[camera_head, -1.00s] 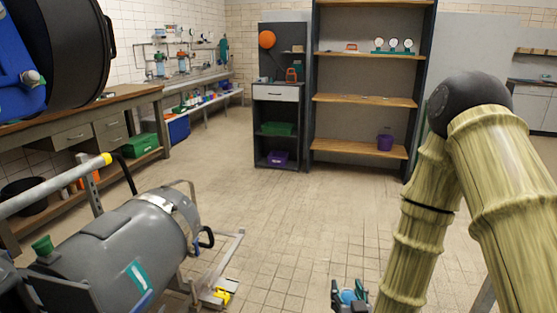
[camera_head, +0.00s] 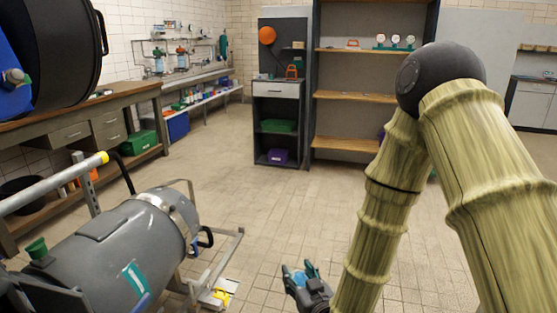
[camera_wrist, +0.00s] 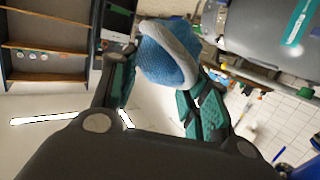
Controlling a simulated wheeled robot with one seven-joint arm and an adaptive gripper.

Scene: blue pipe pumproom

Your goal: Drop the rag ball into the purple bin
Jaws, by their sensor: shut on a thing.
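The rag ball (camera_wrist: 170,55) is blue with a pale grey band. In the wrist view it sits between the green-padded fingers of my gripper (camera_wrist: 160,85), which is shut on it. In the head view my gripper (camera_head: 301,277) is low at the centre, above the tiled floor, with a bit of the blue rag ball (camera_head: 311,269) showing. A purple bin (camera_head: 278,156) stands on the bottom level of the dark cabinet, far beyond my gripper. A purple container on the tall shelf is almost wholly hidden behind my arm.
A grey tank (camera_head: 120,240) on a metal frame stands at left, close to my gripper. A workbench (camera_head: 80,108) runs along the left. A green bin (camera_head: 278,126) sits above the purple one. The floor (camera_head: 240,195) before the cabinet is clear.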

